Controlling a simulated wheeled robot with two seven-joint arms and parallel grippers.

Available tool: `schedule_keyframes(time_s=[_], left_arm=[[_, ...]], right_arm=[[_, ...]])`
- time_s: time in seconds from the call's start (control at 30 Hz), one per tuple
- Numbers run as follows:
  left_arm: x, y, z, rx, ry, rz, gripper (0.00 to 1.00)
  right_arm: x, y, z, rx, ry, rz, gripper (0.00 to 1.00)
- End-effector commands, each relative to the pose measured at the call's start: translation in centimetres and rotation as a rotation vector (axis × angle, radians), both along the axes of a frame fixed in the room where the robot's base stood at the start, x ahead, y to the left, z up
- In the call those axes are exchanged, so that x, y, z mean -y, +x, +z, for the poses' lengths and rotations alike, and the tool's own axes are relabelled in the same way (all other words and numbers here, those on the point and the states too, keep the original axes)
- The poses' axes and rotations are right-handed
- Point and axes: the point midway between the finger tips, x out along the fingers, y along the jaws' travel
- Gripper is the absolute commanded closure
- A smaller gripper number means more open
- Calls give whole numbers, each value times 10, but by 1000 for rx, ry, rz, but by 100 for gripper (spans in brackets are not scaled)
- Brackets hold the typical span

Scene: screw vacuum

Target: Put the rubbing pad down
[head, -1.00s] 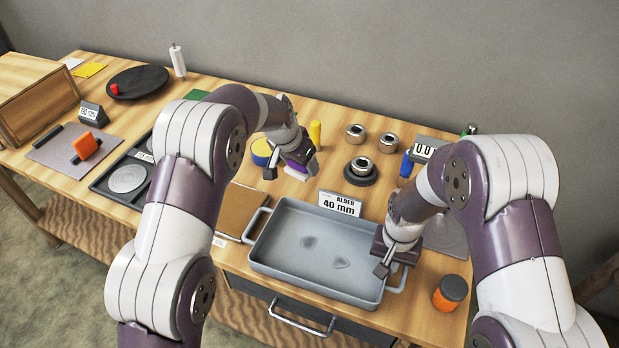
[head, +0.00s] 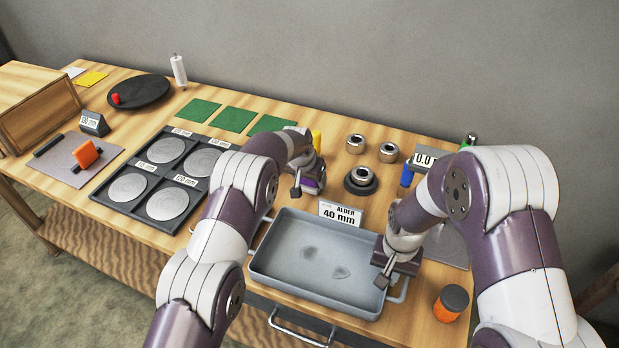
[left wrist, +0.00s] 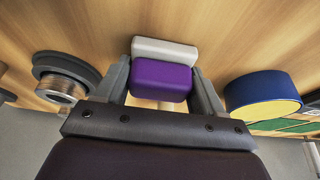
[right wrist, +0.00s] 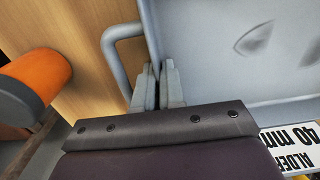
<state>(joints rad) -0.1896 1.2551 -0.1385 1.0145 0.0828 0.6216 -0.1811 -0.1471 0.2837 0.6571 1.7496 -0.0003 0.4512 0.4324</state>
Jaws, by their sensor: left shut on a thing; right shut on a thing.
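The rubbing pad is a purple block with a pale layer. My left gripper (left wrist: 165,80) is shut on the rubbing pad (left wrist: 163,78), whose pale side faces the bare wood. In the head view the pad (head: 312,184) shows partly behind my left gripper (head: 308,186), behind the grey tray (head: 262,262) and left of a dark ring stand (head: 360,190). I cannot tell whether it touches the bench. My right gripper (right wrist: 160,82) is shut on the tray's right wall beside its handle (right wrist: 108,50); in the head view this gripper (head: 384,272) is at the tray's right side.
A blue and yellow round tub (left wrist: 262,95) is close beside the pad. The "ALDER 40 mm" sign (head: 341,212) stands behind the tray. An orange jar (head: 451,303) stands at the right front. A disc rack (head: 112,205) and green sheets (head: 235,119) lie to the left.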

Motion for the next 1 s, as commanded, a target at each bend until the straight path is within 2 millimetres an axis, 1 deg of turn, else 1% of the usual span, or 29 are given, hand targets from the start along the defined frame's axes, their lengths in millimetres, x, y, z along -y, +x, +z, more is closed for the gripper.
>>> schedule_keyframes(time_s=[0.1, 0.23, 0.27, 0.3, 0.33, 0.57, 0.67, 0.77, 0.9, 1.0], left_arm=[[0, 0, 2, 2, -1, 0, 65], [0, 0, -2, 0, 0, -1, 65], [0, 0, -1, 0, 0, -1, 22], [0, 0, -1, 0, 0, -1, 9], [0, 0, -1, 0, 0, -1, 6], [0, 0, -1, 1, 0, -1, 6], [0, 0, 6, 3, -1, -1, 6], [-3, -7, 24, 4, -1, -1, 6], [-7, -21, 60, 4, 0, -1, 6], [-10, -31, 82, 3, 0, -1, 6]], right_arm=[[0, 0, 0, 0, 0, 0, 100], [0, 0, 0, 0, 0, 0, 100], [0, 0, 0, 0, 0, 0, 100], [0, 0, 0, 0, 0, 0, 100], [0, 0, 0, 0, 0, 0, 100], [0, 0, 0, 0, 0, 0, 100], [0, 0, 0, 0, 0, 0, 100], [0, 0, 0, 0, 0, 0, 100], [0, 0, 0, 0, 0, 0, 100], [0, 0, 0, 0, 0, 0, 100]])
